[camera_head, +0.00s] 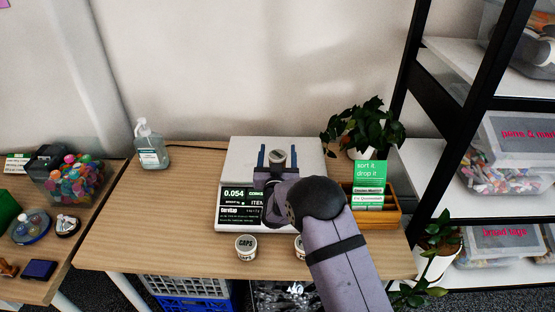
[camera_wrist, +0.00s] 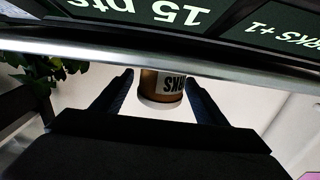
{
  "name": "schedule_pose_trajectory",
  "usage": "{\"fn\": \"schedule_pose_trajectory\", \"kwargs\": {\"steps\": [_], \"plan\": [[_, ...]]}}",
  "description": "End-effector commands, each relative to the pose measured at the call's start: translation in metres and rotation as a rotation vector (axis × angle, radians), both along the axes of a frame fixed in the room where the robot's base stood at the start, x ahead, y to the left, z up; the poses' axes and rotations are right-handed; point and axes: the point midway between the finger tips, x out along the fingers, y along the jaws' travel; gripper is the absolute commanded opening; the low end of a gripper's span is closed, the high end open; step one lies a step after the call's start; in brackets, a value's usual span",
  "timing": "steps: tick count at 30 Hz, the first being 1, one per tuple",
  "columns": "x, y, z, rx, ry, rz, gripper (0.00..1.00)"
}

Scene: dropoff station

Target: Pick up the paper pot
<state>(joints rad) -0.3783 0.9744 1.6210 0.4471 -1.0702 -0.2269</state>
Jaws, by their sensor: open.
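A paper pot (camera_head: 277,158) stands on the pale plate of the scale (camera_head: 240,155). In the wrist view, the pot (camera_wrist: 161,84) is brown with a white base and a label, partly read as "RKS", and its top is cut off by a bar. My gripper (camera_head: 276,152) is open, with one blue finger on each side of the pot. In the wrist view the gripper (camera_wrist: 158,78) shows gaps between both fingers and the pot. I cannot tell how far the fingertips are above the plate.
A pot marked "CAPS" (camera_head: 246,247) stands at the table's front edge; another pot (camera_head: 299,247) is partly behind my arm. A sanitizer bottle (camera_head: 150,147) stands back left. A plant (camera_head: 365,128), a green sign (camera_head: 369,178) and a wooden tray (camera_head: 387,218) are at right.

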Motion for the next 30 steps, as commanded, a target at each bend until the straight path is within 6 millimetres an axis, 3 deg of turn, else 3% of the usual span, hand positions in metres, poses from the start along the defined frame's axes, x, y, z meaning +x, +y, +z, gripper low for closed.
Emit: {"fn": "schedule_pose_trajectory", "kwargs": {"steps": [6,16,17,22,24,30], "plan": [[0.018,0.0,0.0,0.0,0.001,0.0,0.66],[0.021,0.0,0.0,0.0,0.001,0.0,0.66],[0.021,0.0,0.0,0.0,0.001,0.0,0.64],[0.021,0.0,0.0,0.0,0.001,0.0,0.23],[0.021,0.0,0.0,0.001,0.0,0.0,0.18],[0.021,0.0,0.001,0.001,0.0,0.0,0.18]]}}
